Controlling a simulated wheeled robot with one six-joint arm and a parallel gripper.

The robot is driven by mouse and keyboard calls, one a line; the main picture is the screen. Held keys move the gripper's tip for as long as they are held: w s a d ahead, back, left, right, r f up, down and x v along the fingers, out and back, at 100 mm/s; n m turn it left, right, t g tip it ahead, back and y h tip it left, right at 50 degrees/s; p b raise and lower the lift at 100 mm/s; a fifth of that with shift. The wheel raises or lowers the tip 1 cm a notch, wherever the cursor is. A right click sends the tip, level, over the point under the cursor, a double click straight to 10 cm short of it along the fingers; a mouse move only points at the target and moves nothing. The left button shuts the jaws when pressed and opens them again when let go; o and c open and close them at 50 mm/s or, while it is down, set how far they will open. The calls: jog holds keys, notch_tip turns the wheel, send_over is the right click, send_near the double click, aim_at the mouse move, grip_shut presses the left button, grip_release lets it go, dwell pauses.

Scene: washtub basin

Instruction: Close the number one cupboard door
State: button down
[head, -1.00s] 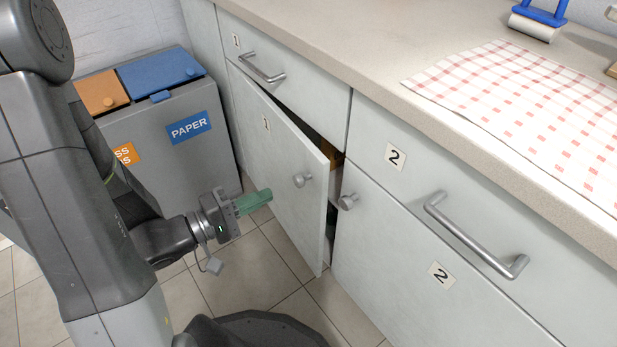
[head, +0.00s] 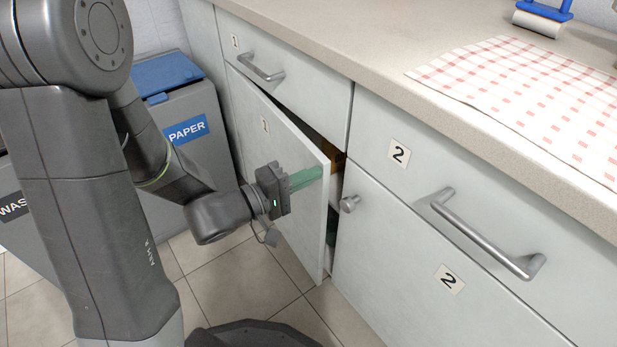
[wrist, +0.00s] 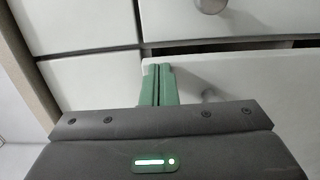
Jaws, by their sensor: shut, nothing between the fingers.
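The number one cupboard door (head: 296,213) is pale grey and stands partly open, with a dark gap along its top and right edge. Its number label (head: 265,125) is near its upper left.
The number one drawer (head: 300,92) above is shut, with a bar handle (head: 262,68). The number two door (head: 400,255) on the right is shut. A grey bin with a PAPER label (head: 187,131) stands at the left. A checked cloth (head: 520,90) lies on the worktop.

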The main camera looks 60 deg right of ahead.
dwell(0.3)
jog(key=s+d, duration=0.1)
jog(key=d+n+t, duration=0.1)
jog(key=d, duration=0.1)
jog(key=s+d+t+h, duration=0.1)
jog(key=d, duration=0.1)
jog(key=shift+s+r+n, duration=0.25)
jog(key=shift+s+n, duration=0.05)
dwell(0.3)
